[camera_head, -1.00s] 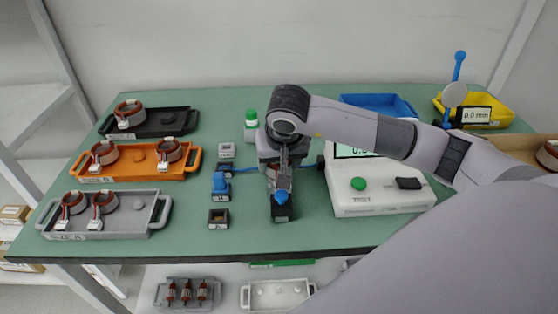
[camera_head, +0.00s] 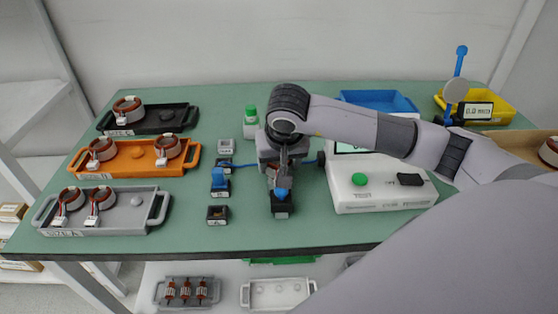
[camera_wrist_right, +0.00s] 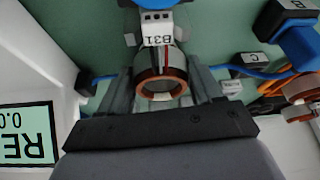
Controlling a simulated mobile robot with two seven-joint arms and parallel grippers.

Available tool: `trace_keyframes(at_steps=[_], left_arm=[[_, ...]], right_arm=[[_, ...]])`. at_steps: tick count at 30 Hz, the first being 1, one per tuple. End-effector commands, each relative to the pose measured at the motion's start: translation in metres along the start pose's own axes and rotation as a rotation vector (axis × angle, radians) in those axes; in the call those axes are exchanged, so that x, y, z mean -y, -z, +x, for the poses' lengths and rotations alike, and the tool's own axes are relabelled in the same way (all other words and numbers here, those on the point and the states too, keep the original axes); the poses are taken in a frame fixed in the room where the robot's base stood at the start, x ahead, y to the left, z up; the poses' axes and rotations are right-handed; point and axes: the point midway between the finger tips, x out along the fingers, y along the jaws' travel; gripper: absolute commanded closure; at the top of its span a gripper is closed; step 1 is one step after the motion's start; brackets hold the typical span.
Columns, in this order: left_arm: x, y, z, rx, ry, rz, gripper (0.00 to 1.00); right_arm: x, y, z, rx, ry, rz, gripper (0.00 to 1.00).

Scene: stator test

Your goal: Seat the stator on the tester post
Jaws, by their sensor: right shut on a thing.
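My right gripper (camera_head: 284,160) points down just left of the white tester box (camera_head: 398,198). In the right wrist view, its fingers (camera_wrist_right: 163,90) are on both sides of a stator (camera_wrist_right: 152,62), a ring with copper windings, and are shut on it. The stator's white connector, marked B31 (camera_wrist_right: 157,30), faces away from my wrist. A black block with a blue top (camera_head: 281,208) stands at the gripper, just in front of it. The gripper hides most of the stator in the head view. I cannot tell whether the stator sits on a post. My left gripper is not in view.
Grey (camera_head: 152,207), orange (camera_head: 190,158) and black (camera_head: 186,122) trays with stators stand at the left. Blue (camera_head: 410,105) and yellow (camera_head: 508,110) bins are at the back right.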

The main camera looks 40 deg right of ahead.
Motion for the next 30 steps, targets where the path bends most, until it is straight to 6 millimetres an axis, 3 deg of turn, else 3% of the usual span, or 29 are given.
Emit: trace_keyframes(at_steps=[1,3,15,24,30], left_arm=[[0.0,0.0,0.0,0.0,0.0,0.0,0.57],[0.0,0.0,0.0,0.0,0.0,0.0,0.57],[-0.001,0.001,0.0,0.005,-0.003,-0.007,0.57],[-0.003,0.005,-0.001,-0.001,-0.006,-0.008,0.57],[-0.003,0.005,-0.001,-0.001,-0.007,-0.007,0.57]], right_arm=[[0.0,0.001,-0.001,-0.003,0.001,0.001,0.29],[0.0,0.001,-0.001,-0.003,0.001,0.001,0.06],[0.0,0.0,-0.002,-0.001,0.0,0.0,0.05],[0.0,0.001,-0.052,-0.005,0.002,-0.001,0.05],[0.0,0.001,-0.071,-0.004,0.001,0.0,0.05]])
